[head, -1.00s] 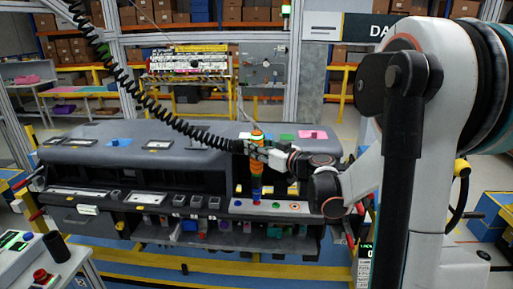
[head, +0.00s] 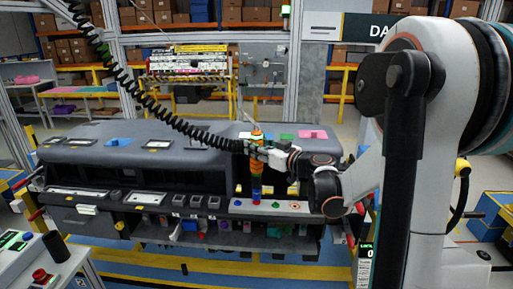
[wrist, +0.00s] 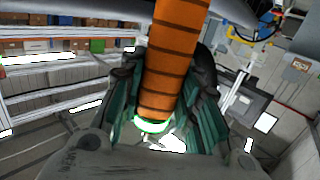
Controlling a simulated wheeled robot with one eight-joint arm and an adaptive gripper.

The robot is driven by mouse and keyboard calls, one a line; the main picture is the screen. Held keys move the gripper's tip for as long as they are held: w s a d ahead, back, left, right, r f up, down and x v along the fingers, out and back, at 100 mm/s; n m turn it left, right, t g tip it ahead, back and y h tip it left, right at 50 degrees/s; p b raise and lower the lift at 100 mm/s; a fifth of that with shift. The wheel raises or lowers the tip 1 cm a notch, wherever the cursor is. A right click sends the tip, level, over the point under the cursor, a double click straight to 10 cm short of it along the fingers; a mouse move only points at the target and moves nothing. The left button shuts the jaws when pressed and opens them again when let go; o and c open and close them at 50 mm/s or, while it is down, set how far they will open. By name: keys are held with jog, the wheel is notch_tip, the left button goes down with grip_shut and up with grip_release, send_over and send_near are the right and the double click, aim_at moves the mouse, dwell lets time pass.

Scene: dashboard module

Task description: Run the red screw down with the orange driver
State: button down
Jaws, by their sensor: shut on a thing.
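The orange driver (head: 256,177) stands about upright over the front ledge of the dashboard module (head: 200,142), a coiled black cable near its top. My gripper (head: 257,150) is shut around its upper part, reaching in from the right. In the wrist view the ribbed orange driver (wrist: 172,60) runs between the teal finger pads of my gripper (wrist: 160,105), with a glowing green ring below. A blue section shows at the driver's lower end, close to the ledge.
Blue, green and pink blocks lie on top of the module. Small switches and an open lower shelf line its front. A console with a red button (head: 40,275) stands at the lower left. The coiled cable (head: 150,95) hangs across the upper left.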

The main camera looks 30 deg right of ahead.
aim_at(260, 138)
jog(key=shift+f+b, duration=1.25)
jog(key=shift+b, duration=0.2)
dwell(4.3)
jog(key=shift+r, duration=0.1)
jog(key=shift+r+p, duration=2.15)
jog(key=shift+r, duration=0.85)
jog(key=shift+f, duration=0.1)
